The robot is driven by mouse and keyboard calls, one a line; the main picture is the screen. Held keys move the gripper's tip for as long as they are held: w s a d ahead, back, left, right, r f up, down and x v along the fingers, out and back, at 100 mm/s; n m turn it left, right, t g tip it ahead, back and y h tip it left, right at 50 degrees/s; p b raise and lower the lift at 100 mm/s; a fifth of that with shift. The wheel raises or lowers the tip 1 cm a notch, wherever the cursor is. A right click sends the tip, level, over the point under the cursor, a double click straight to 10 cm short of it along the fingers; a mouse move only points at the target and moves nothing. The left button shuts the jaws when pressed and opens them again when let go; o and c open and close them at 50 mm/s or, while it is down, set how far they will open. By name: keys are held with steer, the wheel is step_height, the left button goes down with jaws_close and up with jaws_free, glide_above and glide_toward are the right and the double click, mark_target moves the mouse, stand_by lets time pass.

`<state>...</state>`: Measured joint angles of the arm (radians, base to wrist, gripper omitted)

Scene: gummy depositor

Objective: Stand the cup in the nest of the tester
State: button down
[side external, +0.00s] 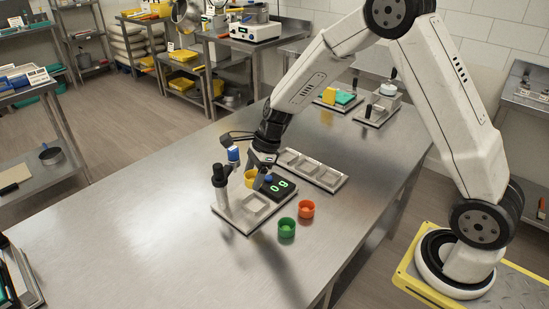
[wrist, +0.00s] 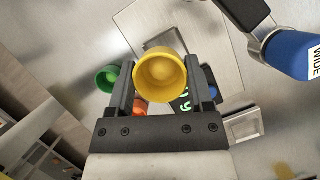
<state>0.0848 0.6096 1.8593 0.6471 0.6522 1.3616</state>
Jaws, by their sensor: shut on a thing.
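My gripper (side external: 257,172) is shut on the yellow cup (side external: 251,179) and holds it above the tester, toward the back of its plate. In the wrist view the yellow cup (wrist: 160,78) sits between both fingers, its open mouth facing the camera. The tester (side external: 232,212) is a grey metal plate with a post with a black top at its left and a dark box with lit green digits at its right. Its nest (side external: 254,203) is a square recess in the plate and looks empty. In the wrist view the cup partly hides the digit display (wrist: 182,104).
A green cup (side external: 287,228) and an orange cup (side external: 306,209) stand on the table right of the tester. A tray with square pockets (side external: 328,178) lies behind. A blue cylinder (side external: 233,154) is close to my gripper's left.

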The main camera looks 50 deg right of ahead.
steer(key=shift+w+d, duration=0.2)
steer(key=shift+d, duration=0.1)
steer(key=shift+f, duration=0.2)
steer(key=shift+f, duration=2.9)
steer(key=shift+f, duration=0.4)
steer(key=shift+r, duration=0.3)
steer(key=shift+f, duration=0.55)
stand_by(2.0)
steer(key=shift+r, duration=0.25)
steer(key=shift+r, duration=0.25)
